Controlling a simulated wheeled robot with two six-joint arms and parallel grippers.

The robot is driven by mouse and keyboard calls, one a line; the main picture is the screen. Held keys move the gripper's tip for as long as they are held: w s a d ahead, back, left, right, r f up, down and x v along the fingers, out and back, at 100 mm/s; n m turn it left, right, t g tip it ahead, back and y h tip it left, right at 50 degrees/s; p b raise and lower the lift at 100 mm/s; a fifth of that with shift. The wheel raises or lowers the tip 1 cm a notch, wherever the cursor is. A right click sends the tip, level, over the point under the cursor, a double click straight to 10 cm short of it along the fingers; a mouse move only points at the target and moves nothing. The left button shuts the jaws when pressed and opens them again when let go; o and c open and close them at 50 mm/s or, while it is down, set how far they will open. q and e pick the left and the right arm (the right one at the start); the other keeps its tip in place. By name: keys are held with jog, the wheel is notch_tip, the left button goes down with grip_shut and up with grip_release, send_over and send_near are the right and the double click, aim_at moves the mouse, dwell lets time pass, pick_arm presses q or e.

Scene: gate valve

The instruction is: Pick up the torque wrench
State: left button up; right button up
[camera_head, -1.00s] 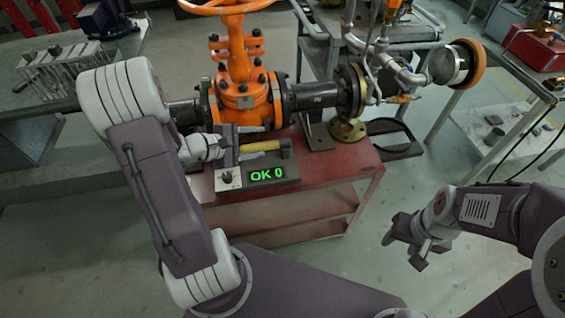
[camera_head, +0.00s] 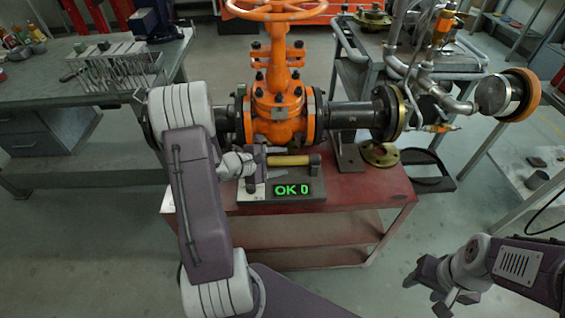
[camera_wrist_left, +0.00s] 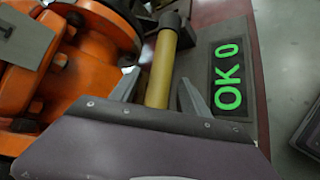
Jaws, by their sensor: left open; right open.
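The torque wrench (camera_head: 290,160) has a yellow handle and a dark end. It lies along the grey stand with the green "OK 0" display (camera_head: 290,190), in front of the orange gate valve. In the left wrist view the yellow handle (camera_wrist_left: 161,75) runs between the fingers of my left gripper (camera_wrist_left: 158,91). My left gripper (camera_head: 268,163) is open, one finger on each side of the handle; I cannot tell whether they touch it. The handle's near part is hidden behind the gripper body. My right gripper (camera_head: 440,285) is open and empty at lower right, far from the wrench.
The orange gate valve (camera_head: 280,115) with its pipes stands close behind the wrench on the red cart (camera_head: 370,195). A brass flange (camera_head: 380,154) lies right of the stand. A grey workbench (camera_head: 70,115) is at left. The floor between cart and right arm is clear.

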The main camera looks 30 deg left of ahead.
pick_arm(q)
jog(key=shift+x, duration=0.8)
jog(key=shift+s, duration=0.1)
jog(key=shift+c, duration=0.3)
grip_shut()
jog(key=shift+r, duration=0.1)
